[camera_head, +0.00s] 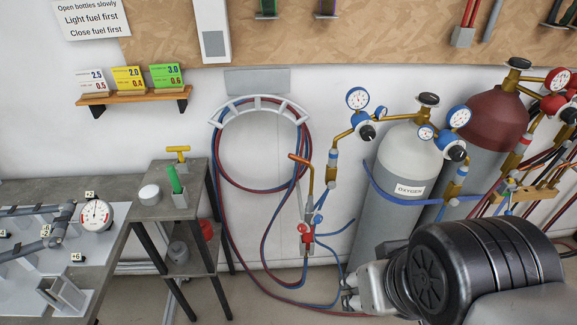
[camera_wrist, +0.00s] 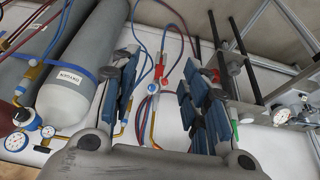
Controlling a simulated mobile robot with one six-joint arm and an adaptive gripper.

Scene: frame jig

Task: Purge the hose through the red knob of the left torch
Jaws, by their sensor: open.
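The torch (camera_head: 310,196) hangs upright on the wall below the hose rack, with a copper-coloured tip bent to the left at its top. Its red knob (camera_head: 306,238) sits low on the torch, near a blue knob (camera_head: 318,219). In the wrist view a red part of the torch (camera_wrist: 161,70) and a pale blue part (camera_wrist: 153,88) show between my fingers, at a distance. My gripper (camera_wrist: 162,88) is open, with nothing between its fingers. In the head view my gripper (camera_head: 350,297) is below and right of the torch, apart from it.
Red and blue hoses (camera_head: 265,225) loop from the rack (camera_head: 260,103) down around the torch. A grey oxygen cylinder (camera_head: 405,170) and a maroon-topped cylinder (camera_head: 495,120) stand right. A small side table (camera_head: 185,205) stands left, beside a workbench (camera_head: 100,235).

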